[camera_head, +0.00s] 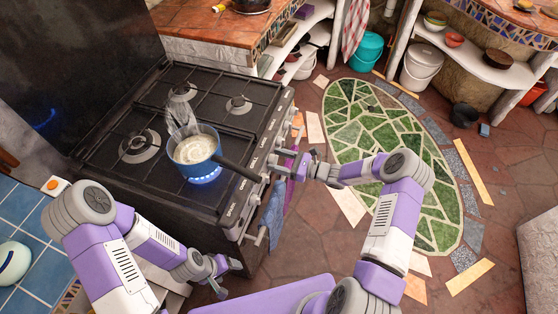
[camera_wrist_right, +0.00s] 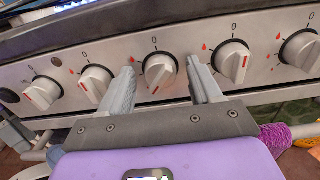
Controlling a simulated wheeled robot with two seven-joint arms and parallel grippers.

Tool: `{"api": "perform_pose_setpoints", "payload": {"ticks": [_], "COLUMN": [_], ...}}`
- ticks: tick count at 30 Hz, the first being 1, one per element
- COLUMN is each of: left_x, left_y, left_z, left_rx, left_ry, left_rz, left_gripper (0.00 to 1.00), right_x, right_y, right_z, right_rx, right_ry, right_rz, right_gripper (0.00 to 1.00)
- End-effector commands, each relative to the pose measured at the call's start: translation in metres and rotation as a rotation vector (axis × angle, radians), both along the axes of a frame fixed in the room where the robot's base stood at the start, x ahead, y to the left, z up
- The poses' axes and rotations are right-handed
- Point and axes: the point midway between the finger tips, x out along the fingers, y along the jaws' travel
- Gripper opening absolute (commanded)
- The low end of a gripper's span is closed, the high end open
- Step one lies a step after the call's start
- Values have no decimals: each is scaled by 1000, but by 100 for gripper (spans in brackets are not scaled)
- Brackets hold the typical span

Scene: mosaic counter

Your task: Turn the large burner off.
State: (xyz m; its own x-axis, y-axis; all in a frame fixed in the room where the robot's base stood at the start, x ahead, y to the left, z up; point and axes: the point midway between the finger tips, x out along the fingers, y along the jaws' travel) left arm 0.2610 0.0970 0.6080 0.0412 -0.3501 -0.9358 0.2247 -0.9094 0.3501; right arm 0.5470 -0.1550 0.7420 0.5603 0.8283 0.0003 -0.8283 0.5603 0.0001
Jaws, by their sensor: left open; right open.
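The black stove (camera_head: 108,185) has a blue saucepan (camera_head: 194,158) over a burner with a lit blue flame (camera_head: 205,178). In the right wrist view, a row of white control knobs with red marks lines the steel front panel (camera_wrist_right: 190,38). My right gripper (camera_head: 294,165) is at that panel, open, with its fingers on either side of the middle knob (camera_wrist_right: 160,70); contact cannot be told. That knob's red mark faces downward. My left gripper (camera_head: 222,272) is open and empty, low in front of the stove's near corner.
The pan's dark handle (camera_head: 238,170) reaches over the stove's front edge, near my right gripper. A blue cloth (camera_head: 271,215) hangs at the stove front. A blue tiled counter (camera_head: 28,215) is at left. Open floor with a green mosaic (camera_head: 375,130) lies right.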

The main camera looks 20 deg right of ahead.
Motion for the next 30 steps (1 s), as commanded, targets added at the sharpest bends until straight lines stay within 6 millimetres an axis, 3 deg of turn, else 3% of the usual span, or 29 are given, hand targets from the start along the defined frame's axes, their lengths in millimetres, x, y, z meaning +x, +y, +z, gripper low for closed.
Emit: {"api": "perform_pose_setpoints", "payload": {"ticks": [2,12,22,30], "left_x": [0,0,0,0], "left_y": [0,0,0,0], "left_z": [0,0,3,10], "left_rx": [0,0,0,0], "left_ry": [0,0,0,0], "left_rz": [0,0,0,0], "left_gripper": [74,74,74,74], "right_x": [0,0,0,0], "right_y": [0,0,0,-1], "right_z": [0,0,0,1], "right_rx": [0,0,28,126], "right_ry": [0,0,41,188], "right_rz": [0,1,1,0], "right_gripper": [61,9,9,9]}}
